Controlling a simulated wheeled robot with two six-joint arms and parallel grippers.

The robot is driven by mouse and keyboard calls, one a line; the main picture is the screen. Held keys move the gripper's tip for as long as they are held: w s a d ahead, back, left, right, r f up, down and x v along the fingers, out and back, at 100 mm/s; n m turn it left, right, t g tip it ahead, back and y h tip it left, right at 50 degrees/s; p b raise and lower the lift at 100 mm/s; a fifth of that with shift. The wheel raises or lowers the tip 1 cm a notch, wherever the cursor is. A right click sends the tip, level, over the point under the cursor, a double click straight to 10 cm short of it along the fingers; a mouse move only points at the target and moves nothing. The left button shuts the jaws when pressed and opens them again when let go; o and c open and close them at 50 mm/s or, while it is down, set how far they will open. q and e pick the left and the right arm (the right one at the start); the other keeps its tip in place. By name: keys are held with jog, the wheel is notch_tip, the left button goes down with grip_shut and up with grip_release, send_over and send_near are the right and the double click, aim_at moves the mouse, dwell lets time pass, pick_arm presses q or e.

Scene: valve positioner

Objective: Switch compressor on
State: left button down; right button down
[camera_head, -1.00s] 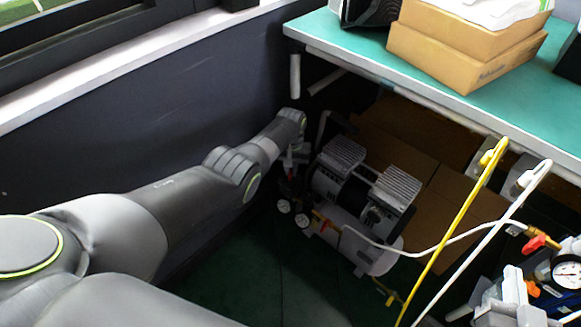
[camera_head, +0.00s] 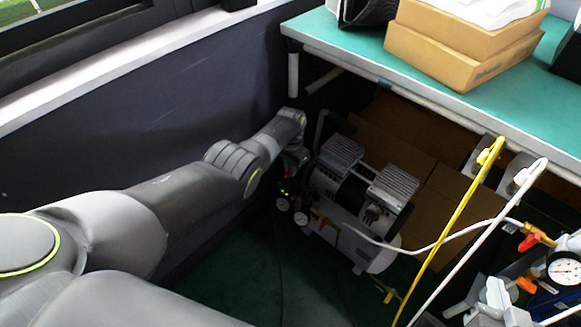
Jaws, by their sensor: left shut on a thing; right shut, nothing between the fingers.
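The compressor (camera_head: 362,195), with two ribbed silver heads and a light tank, stands on the green floor under the bench. My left arm reaches in from the left. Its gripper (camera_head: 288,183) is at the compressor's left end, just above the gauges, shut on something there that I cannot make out. A small green light and a red spot show beside it. The fingertips are mostly hidden in shadow. My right gripper is not in view.
The green-topped bench (camera_head: 340,50) overhangs the compressor and carries cardboard boxes (camera_head: 450,50). A dark wall (camera_head: 150,120) runs close along the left arm. A yellow hose (camera_head: 445,235) and a white hose (camera_head: 485,240) cross the right side, near a pressure gauge (camera_head: 566,270).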

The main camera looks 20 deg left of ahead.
dwell(0.3)
pick_arm(q)
jog(key=c, duration=1.5)
grip_release()
pick_arm(e)
jog(key=shift+s+f, duration=0.1)
